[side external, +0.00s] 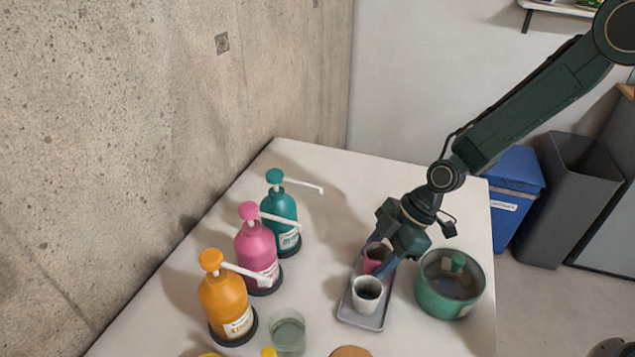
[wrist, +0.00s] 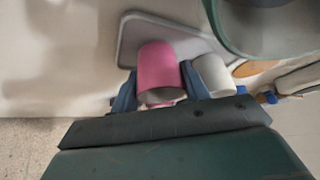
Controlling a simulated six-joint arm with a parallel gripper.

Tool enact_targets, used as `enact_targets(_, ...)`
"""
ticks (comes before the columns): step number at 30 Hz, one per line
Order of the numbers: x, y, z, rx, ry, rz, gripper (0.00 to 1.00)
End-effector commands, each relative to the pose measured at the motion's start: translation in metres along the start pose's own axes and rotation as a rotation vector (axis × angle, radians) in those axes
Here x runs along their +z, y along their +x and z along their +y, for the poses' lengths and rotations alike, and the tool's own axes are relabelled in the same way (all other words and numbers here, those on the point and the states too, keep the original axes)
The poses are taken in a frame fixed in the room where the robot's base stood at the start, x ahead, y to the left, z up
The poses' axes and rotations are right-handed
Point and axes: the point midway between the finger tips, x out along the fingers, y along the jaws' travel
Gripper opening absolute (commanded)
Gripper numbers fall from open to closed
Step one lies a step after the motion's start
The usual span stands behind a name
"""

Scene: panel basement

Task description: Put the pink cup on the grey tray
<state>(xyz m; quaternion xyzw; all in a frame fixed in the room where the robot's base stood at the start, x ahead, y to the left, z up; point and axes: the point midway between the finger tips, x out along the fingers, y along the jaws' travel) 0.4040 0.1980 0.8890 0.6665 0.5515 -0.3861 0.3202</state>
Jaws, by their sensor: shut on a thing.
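The pink cup (side external: 376,256) is between the fingers of my gripper (side external: 384,265), over the far half of the grey tray (side external: 361,318). In the wrist view the pink cup (wrist: 157,68) sits between the two blue fingertips (wrist: 158,92), with the grey tray (wrist: 128,42) behind it. My gripper is shut on the cup. I cannot tell whether the cup's base touches the tray. A white cup (side external: 367,293) stands on the near half of the tray, and it shows right beside a finger in the wrist view (wrist: 214,74).
A green pot with a lid (side external: 449,290) stands close to the right of the tray. Orange (side external: 226,297), pink (side external: 256,252) and teal (side external: 280,222) pump bottles line the left side. A clear glass (side external: 287,333) stands at the front. The table behind the tray is clear.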

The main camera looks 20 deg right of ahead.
Motion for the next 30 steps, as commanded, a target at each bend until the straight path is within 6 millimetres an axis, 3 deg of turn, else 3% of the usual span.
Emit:
enact_targets(3, 0.001, 0.002, 0.0, -0.001, 0.0, 0.0, 0.24)
enact_targets(4, 0.001, 0.002, 0.0, -0.001, 0.0, 0.0, 0.47)
enact_targets(7, 0.001, 0.002, 0.0, 0.0, 0.0, 0.0, 0.67)
enact_targets(20, 0.0, 0.0, 0.0, 0.0, 0.0, 0.0, 0.67)
enact_targets(30, -0.001, -0.028, 0.001, 0.002, 0.001, 0.001, 0.67)
